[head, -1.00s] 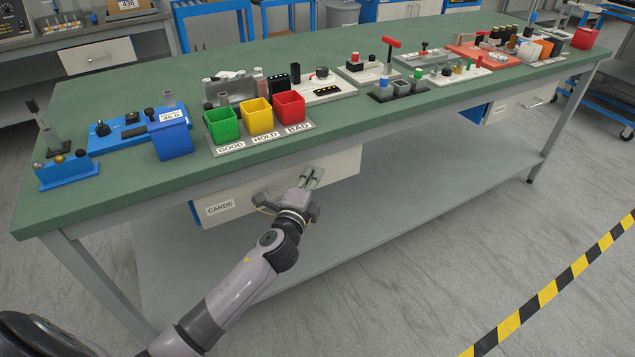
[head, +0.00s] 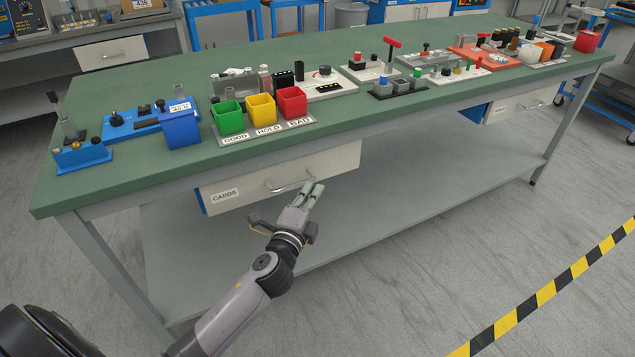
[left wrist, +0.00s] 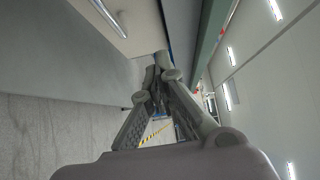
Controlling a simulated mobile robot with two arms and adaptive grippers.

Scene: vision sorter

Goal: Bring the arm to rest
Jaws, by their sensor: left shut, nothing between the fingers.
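My left gripper (head: 312,189) is in front of the bench, just below and in front of the handle of the white drawer labelled CARDS (head: 235,192). Its fingers are together with nothing held between them. In the left wrist view the two fingers (left wrist: 160,62) meet at their tips, and the drawer front with its bar handle shows at the upper left. The gripper looks apart from the handle. My left arm reaches in from the bottom left of the head view. My right gripper is not in view.
The green bench top (head: 340,130) carries green (head: 229,118), yellow (head: 261,108) and red (head: 292,102) bins, a blue bin (head: 182,127) and several fixtures. A grey lower shelf (head: 400,190) runs beneath. The floor on the right is open, with a black-yellow stripe (head: 545,293).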

